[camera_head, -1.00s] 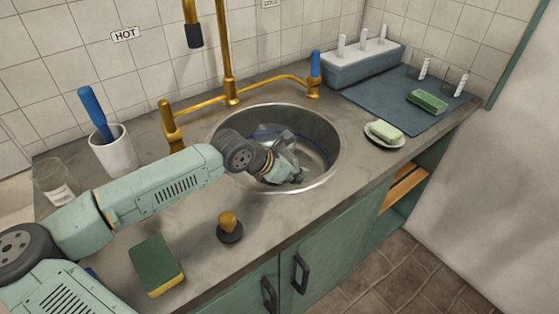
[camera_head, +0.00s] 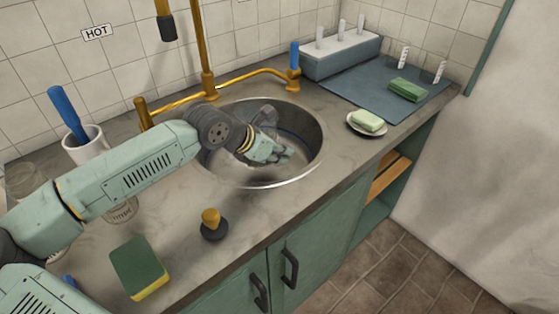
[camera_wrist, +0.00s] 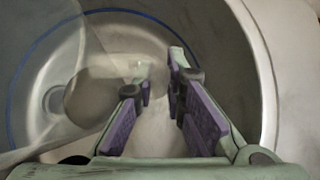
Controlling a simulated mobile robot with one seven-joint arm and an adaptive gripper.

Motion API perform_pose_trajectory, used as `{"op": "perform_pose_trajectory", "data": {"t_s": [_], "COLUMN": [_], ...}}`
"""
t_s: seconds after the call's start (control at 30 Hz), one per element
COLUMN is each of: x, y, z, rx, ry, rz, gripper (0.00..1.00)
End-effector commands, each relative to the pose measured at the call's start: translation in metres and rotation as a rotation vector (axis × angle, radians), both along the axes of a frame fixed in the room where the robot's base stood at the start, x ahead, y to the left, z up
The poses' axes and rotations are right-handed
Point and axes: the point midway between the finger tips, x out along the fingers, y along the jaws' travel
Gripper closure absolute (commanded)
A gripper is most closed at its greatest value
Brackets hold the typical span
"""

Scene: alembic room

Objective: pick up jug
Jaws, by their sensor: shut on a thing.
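The jug (camera_head: 268,113) is clear, and only a faint part of it shows in the sink behind my gripper in the head view. In the wrist view, the clear jug (camera_wrist: 98,75) fills the left and middle, and its outline is hard to separate from the basin. My gripper (camera_head: 283,154) is inside the sink's rim. In the wrist view, the purple-padded fingers of my gripper (camera_wrist: 160,72) are close together and shut on a clear part of the jug. I cannot tell exactly which part, or whether the jug touches the basin.
The round metal sink (camera_head: 312,165) surrounds my gripper, with the brass tap (camera_head: 207,60) behind it. A plunger-like stopper (camera_head: 212,224), a sponge (camera_head: 140,266) and a glass jar (camera_head: 119,206) are near my arm. Soap on a dish (camera_head: 367,122) sits right of the sink.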

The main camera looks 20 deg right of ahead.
Motion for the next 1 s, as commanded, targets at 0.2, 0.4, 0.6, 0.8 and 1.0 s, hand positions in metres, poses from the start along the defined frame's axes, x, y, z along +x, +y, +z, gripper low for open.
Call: {"op": "perform_pose_trajectory", "data": {"t_s": [0.2,0.4,0.6,0.8,1.0], "x": [0.002,0.002,0.002,0.002,0.001], "y": [-0.001,-0.001,-0.001,-0.001,-0.001], "z": [0.022,0.036,0.047,0.053,0.056], "rx": [-0.005,-0.005,-0.004,-0.007,-0.006], "ry": [-0.012,-0.012,-0.011,-0.011,-0.010], "rz": [-0.001,-0.001,-0.001,-0.001,-0.001], "gripper": [1.00,1.00,1.00,1.00,1.00]}}
